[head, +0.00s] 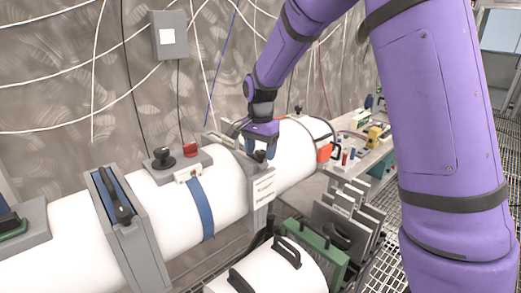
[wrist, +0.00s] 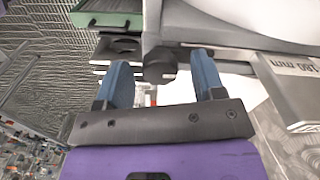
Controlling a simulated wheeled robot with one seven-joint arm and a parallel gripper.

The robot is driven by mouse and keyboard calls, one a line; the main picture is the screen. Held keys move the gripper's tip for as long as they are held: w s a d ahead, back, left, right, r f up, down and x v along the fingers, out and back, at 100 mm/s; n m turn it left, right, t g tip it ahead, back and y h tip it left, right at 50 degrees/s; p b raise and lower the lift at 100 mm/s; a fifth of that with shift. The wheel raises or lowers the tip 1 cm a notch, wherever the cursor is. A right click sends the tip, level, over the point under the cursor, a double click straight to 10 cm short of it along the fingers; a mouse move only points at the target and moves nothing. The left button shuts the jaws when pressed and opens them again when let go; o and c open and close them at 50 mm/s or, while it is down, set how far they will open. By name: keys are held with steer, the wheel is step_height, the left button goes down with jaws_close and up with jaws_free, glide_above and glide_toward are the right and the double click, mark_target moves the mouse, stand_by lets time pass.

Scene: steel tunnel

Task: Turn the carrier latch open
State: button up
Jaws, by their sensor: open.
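My gripper (head: 261,148) is open above the grey labelled bracket (head: 262,190) on the white tube. In the wrist view its two blue fingers (wrist: 160,75) stand apart, one on each side of a dark knob (wrist: 159,62). The knob looks like the latch handle, and it also shows small and dark just under my gripper in the head view (head: 260,156). I cannot tell whether either finger touches it. The latch's body is mostly hidden by the fingers and the bracket.
The long white tube (head: 228,190) carries a grey block with a black knob and red button (head: 190,150), and a grey clamp (head: 124,230). A green box (head: 312,250) and grey plates (head: 345,225) stand in front. A bench (head: 350,160) with small items is behind right.

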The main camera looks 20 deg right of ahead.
steer(key=shift+c, duration=0.3)
steer(key=c, duration=0.9)
steer(key=shift+n, duration=0.4)
steer(key=n, duration=1.2)
steer(key=shift+n, duration=2.6)
